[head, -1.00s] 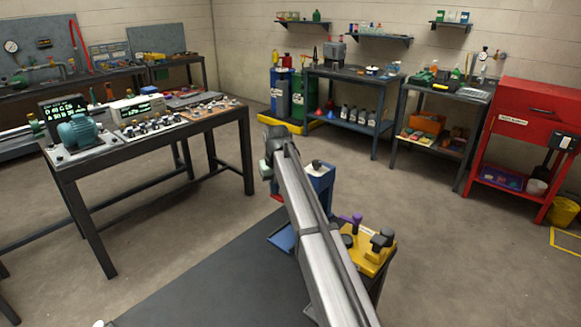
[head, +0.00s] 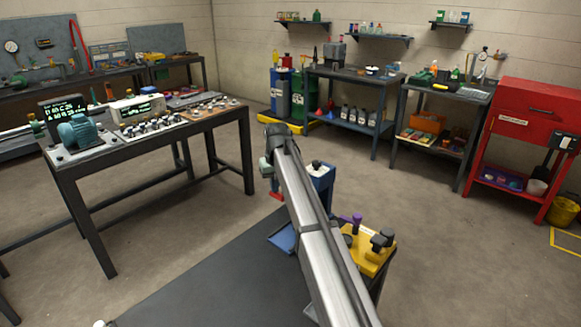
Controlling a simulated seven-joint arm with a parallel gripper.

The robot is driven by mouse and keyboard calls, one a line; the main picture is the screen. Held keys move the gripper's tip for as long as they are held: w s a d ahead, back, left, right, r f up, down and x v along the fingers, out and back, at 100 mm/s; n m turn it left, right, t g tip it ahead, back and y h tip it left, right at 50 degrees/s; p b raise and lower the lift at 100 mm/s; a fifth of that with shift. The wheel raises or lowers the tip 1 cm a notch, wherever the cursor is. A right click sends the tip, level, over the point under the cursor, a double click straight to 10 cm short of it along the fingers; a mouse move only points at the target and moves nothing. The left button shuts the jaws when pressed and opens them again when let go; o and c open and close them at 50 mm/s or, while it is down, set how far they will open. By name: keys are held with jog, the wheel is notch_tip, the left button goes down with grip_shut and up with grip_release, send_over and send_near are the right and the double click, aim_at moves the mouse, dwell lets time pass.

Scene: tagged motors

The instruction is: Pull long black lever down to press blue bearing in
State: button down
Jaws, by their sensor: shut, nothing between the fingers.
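A blue press-like fixture (head: 320,182) with a black knob (head: 316,165) on top stands beyond the dark table, partly hidden behind my arm. I cannot make out the long black lever or the blue bearing; my arm covers much of that spot. My gripper (head: 267,169) is at the far end of my arm, just left of the blue fixture. It is shut and seems empty, but its fingertips are small and partly hidden. I cannot tell whether it touches anything.
A yellow fixture (head: 369,258) with a purple knob (head: 356,220) and a black knob (head: 382,241) stands right of my arm. A bench with a teal motor (head: 79,131) stands at the left.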

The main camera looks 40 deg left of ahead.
jog(key=a+v, duration=0.1)
jog(key=v, duration=0.6)
jog(key=w+a+v, duration=0.1)
jog(key=v, duration=0.7)
jog(key=shift+w+a+r, duration=0.3)
jog(key=shift+w+r, duration=0.05)
jog(key=shift+r, duration=0.05)
dwell(0.6)
dwell(0.5)
